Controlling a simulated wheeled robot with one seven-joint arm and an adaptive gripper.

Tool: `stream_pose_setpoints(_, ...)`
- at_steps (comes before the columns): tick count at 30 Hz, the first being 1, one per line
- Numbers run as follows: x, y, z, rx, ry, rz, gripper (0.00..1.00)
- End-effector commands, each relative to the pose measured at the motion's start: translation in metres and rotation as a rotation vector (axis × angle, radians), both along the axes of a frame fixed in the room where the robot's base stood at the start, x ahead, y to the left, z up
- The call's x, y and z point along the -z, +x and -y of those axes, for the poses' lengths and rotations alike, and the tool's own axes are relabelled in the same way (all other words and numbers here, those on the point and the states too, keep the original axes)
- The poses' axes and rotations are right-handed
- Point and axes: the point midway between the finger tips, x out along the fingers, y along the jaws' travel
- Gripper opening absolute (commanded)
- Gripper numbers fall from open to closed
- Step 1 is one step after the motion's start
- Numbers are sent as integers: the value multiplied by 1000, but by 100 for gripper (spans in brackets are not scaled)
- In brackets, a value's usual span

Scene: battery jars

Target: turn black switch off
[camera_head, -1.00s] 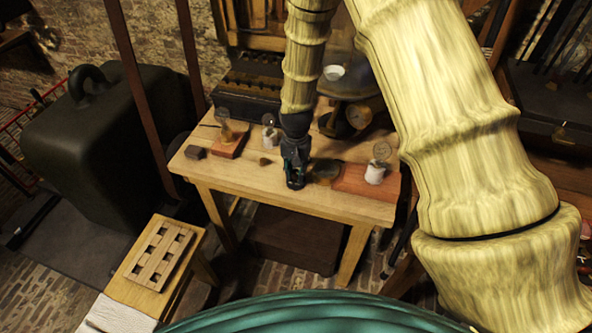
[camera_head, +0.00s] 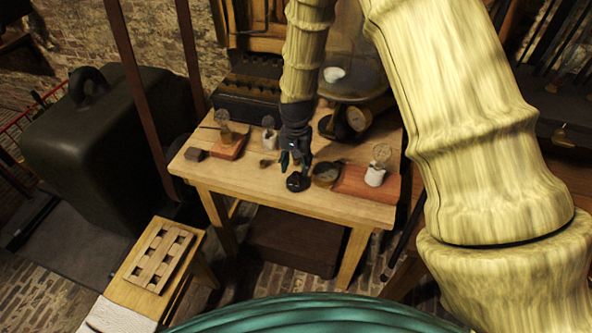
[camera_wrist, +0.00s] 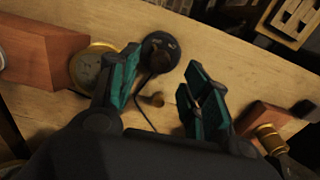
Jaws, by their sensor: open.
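The black switch (camera_head: 297,182) is a small round black piece near the front edge of the wooden table. In the wrist view the switch (camera_wrist: 160,50) lies just beyond the fingertips, with a dark wire running from it. My gripper (camera_head: 295,165) hangs over the table just behind and above the switch, fingers pointing down. In the wrist view my gripper (camera_wrist: 164,72) has its two teal-padded fingers spread apart with nothing between them. The switch's lever position is too small and dark to tell.
A round brass gauge (camera_head: 326,175) and a red-brown block with a bulb (camera_head: 375,174) stand close to the right. Another bulb on a wooden block (camera_head: 226,146) is at left. A scale (camera_head: 345,122) stands behind.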

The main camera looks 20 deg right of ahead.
Motion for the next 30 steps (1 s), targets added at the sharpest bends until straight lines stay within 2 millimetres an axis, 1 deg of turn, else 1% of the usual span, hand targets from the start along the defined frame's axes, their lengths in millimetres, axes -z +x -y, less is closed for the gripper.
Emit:
stream_pose_setpoints(1, -9, 1, 0, 0, 0, 2, 47)
stream_pose_setpoints(6, -36, 0, 0, 0, 0, 2, 47)
stream_pose_setpoints(10, -55, 0, 0, 0, 0, 2, 47)
stream_pose_setpoints(15, -72, 0, 0, 0, -1, 1, 47)
stream_pose_setpoints(21, -80, 0, 0, 0, 0, 0, 47)
stream_pose_setpoints(30, -80, 0, 0, 0, 0, 0, 47)
